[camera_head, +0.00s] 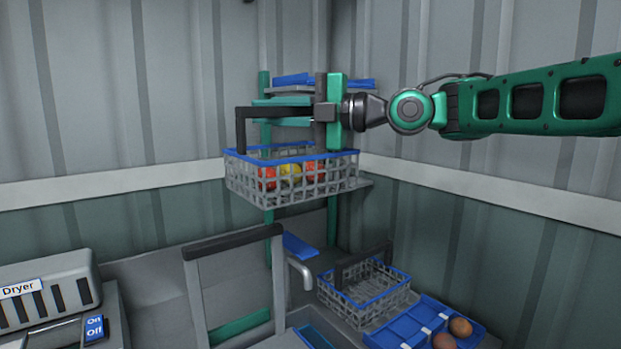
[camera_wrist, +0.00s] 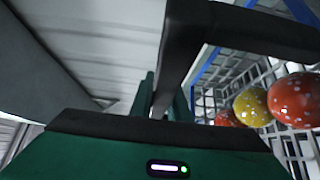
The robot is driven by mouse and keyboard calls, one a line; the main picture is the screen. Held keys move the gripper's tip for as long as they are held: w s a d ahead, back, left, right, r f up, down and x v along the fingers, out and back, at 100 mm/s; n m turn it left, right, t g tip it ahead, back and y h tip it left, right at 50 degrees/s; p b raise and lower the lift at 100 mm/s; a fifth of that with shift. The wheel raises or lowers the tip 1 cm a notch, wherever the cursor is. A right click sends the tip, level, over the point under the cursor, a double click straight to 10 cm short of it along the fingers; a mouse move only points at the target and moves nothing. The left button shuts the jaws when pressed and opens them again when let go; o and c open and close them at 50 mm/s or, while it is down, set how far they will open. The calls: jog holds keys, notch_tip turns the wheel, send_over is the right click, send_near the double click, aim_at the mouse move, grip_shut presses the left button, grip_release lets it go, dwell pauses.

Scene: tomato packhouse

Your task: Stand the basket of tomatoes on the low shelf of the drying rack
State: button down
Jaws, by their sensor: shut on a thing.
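The basket of tomatoes (camera_head: 285,188) is a grey mesh basket with a blue rim and a dark handle, with red and yellow tomatoes (camera_head: 291,174) inside. My gripper (camera_head: 290,122) is shut on its handle (camera_head: 241,128), and the basket hangs level in front of the drying rack (camera_head: 265,90). In the wrist view the handle (camera_wrist: 215,35) runs between the fingers (camera_wrist: 168,105), with tomatoes (camera_wrist: 252,106) at the right.
An empty basket (camera_head: 362,292) and a blue tray with round brown things (camera_head: 422,325) stand on a lower surface at the right. A dryer (camera_head: 45,290) is at the lower left. A grey frame with a dark bar (camera_head: 232,242) stands in the foreground. Corrugated walls close in behind.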

jog(key=w+d, duration=0.2)
jog(key=w, duration=1.7)
notch_tip(320, 180, down, 7)
jog(key=shift+w, duration=0.4)
jog(key=c, duration=1.7)
grip_release()
jog(key=shift+f, duration=0.15)
jog(key=v, duration=0.7)
jog(key=shift+d, duration=0.25)
